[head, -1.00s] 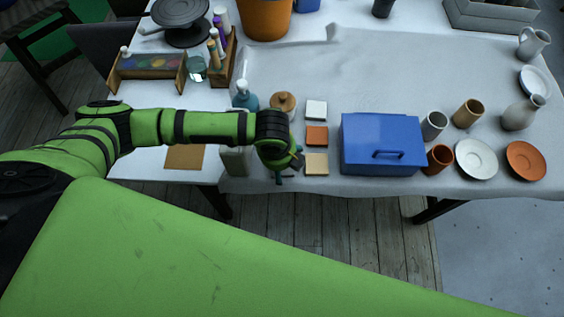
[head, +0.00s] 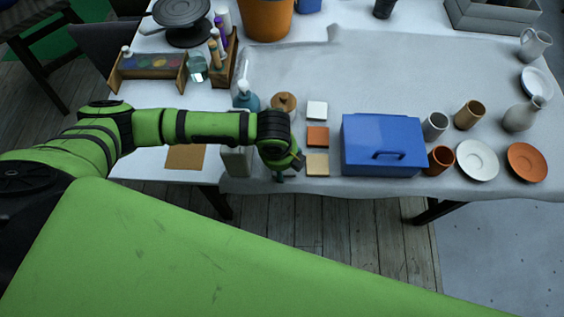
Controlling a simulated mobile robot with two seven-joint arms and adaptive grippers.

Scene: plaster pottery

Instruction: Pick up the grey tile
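Three square tiles lie in a column on the cloth-covered table. The far one (head: 317,111) is white to pale grey, the only one near grey. The middle tile (head: 318,137) is orange and the near tile (head: 317,164) is beige. My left gripper (head: 289,172) points down at the table's front edge, just left of the beige tile and apart from the pale tile. Its fingers are small, dark and partly hidden by the wrist, so their opening and any contact with the beige tile are unclear. My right gripper is not in view.
A blue box (head: 382,142) stands right of the tiles. A lidded wooden jar (head: 284,103) and a blue pump bottle (head: 246,97) stand behind my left wrist. Cups, saucers and a vase (head: 521,115) fill the right side. The cloth behind the tiles is clear.

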